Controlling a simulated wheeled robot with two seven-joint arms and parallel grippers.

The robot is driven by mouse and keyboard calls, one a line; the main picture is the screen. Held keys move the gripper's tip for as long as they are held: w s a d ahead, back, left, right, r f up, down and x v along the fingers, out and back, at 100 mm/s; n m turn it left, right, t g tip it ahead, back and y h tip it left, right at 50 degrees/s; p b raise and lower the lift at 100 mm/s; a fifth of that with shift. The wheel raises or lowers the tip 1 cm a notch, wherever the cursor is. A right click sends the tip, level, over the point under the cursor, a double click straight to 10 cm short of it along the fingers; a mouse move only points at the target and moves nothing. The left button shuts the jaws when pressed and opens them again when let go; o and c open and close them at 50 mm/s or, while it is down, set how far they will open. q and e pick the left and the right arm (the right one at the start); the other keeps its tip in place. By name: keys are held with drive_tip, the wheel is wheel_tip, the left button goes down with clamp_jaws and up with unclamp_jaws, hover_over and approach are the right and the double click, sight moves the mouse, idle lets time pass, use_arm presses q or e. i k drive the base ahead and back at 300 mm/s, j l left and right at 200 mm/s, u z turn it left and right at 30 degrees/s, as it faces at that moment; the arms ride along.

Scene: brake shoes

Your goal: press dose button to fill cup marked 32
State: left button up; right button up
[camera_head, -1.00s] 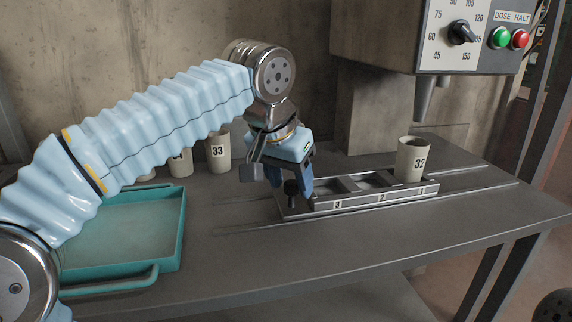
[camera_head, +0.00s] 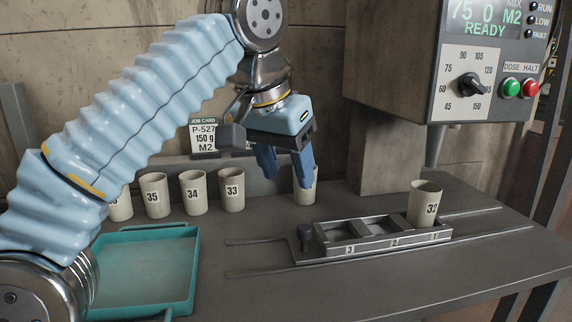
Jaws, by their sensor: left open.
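The cup marked 32 (camera_head: 423,208) stands upright in the compartment labelled 1 of the metal carriage (camera_head: 397,241). The dispenser nozzle (camera_head: 436,148) hangs above the cup with a gap; I cannot tell if they line up exactly. The green button (camera_head: 511,88) sits under the DOSE label on the dispenser panel, beside the red HALT button (camera_head: 531,88). The display (camera_head: 484,20) reads READY. My left gripper (camera_head: 285,178) is open and empty, fingers down, above and behind the carriage's left end, partly in front of another cup (camera_head: 303,195). My right gripper is not in view.
Cups marked 33 (camera_head: 232,190), 34 (camera_head: 193,192) and 35 (camera_head: 155,195) stand along the back. A job card (camera_head: 203,137) reads 150 g, M2. A teal tray (camera_head: 192,285) lies front left. The dial (camera_head: 471,85) is left of the buttons. The table's front right is clear.

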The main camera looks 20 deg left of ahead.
sight(512, 88)
drive_tip(key=k, duration=1)
